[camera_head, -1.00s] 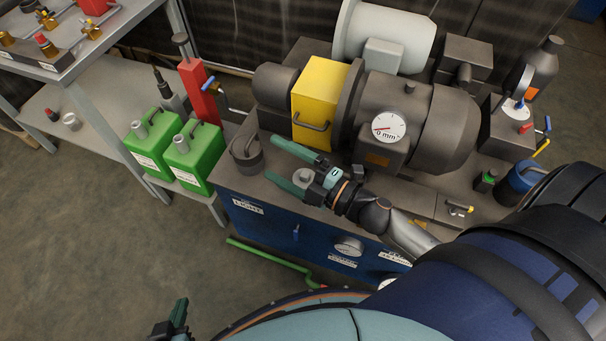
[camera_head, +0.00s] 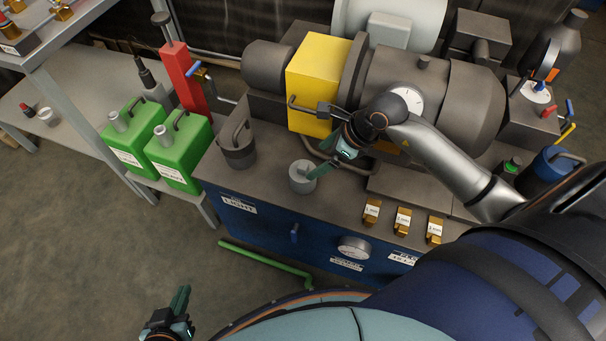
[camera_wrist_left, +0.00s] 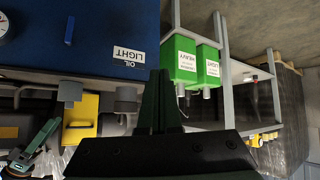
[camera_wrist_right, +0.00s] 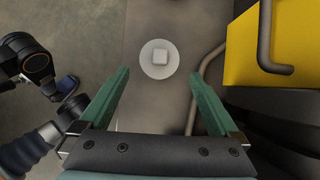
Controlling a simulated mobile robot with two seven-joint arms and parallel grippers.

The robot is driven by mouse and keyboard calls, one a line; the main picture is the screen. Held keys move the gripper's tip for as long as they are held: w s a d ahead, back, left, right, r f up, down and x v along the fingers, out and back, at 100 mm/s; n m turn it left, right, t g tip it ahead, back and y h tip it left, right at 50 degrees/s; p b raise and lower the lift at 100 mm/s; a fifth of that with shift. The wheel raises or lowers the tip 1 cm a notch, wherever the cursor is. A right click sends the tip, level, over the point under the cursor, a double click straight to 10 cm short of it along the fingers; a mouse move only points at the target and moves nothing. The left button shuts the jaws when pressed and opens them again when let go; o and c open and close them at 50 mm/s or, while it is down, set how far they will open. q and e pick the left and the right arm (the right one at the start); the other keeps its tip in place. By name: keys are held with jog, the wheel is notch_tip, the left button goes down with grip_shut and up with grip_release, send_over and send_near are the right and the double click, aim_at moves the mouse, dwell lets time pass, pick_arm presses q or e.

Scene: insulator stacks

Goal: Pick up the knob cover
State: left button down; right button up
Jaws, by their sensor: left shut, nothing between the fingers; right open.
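A short grey round piece with a square raised top, apparently the knob cover (camera_head: 303,178), stands on the cabinet top near its front edge. In the right wrist view the knob cover (camera_wrist_right: 160,58) lies just beyond and between the fingertips. My right gripper (camera_wrist_right: 160,78) is open and empty, pointing down; in the head view my right gripper (camera_head: 316,162) is beside and above the piece. No contact can be made out. My left gripper (camera_head: 182,294) is shut and empty at the lower left, away from the cabinet; its closed fingers show in the left wrist view (camera_wrist_left: 160,82).
A yellow box (camera_head: 318,85) with a handle and the large grey machine (camera_head: 440,95) stand behind. A grey handled pot (camera_head: 237,147) is to the left, with green canisters (camera_head: 180,150) beyond. Several small labelled brass pieces (camera_head: 403,220) line the right front.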

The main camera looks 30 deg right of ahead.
aim_at(308, 167)
jog(key=b+x, duration=0.1)
jog(key=x, duration=0.3)
jog(key=shift+w+a+f, duration=0.1)
jog(key=shift+f, duration=0.15)
jog(key=shift+x, duration=0.95)
jog(key=b+x, duration=0.1)
jog(key=x, duration=0.2)
jog(key=shift+b+x, duration=0.4)
jog(key=shift+x, duration=0.8)
pick_arm(q)
jog(key=w+r+t, duration=0.1)
jog(key=w+a+r+t, duration=0.1)
jog(key=w, duration=0.1)
jog(key=shift+w+r+t, duration=0.2)
jog(key=shift+r+t, duration=0.1)
jog(key=shift+r, duration=0.1)
pick_arm(e)
jog(key=shift+w+r, duration=0.1)
jog(key=c, duration=1.2)
